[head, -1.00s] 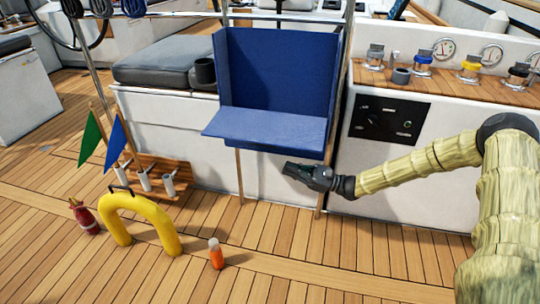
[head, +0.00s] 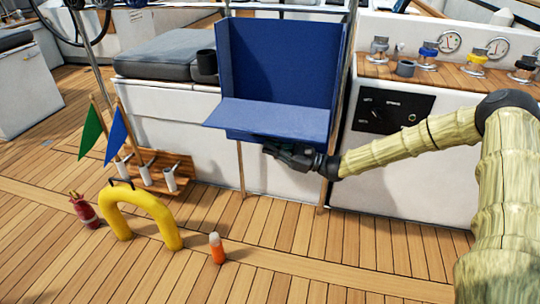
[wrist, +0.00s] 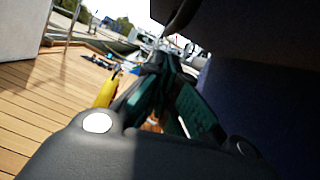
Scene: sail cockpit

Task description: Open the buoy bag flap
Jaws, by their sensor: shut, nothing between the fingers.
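The blue buoy bag (head: 285,65) stands on thin wooden legs in the middle of the head view. Its flap (head: 270,118) sticks out toward the front, roughly level, and the inside of the bag shows above it and looks empty. My gripper (head: 268,147) is shut and empty, just under the flap's front edge, pointing left. Whether it touches the flap's underside I cannot tell. In the wrist view the shut fingers (wrist: 165,65) show, with a dark surface close above and to the right.
A yellow horseshoe buoy (head: 145,212), a red bottle-like object (head: 84,210) and an orange-and-white light (head: 217,248) stand on the deck at left. Green and blue flags (head: 116,138) stand in a rack. A white console (head: 400,165) is at right.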

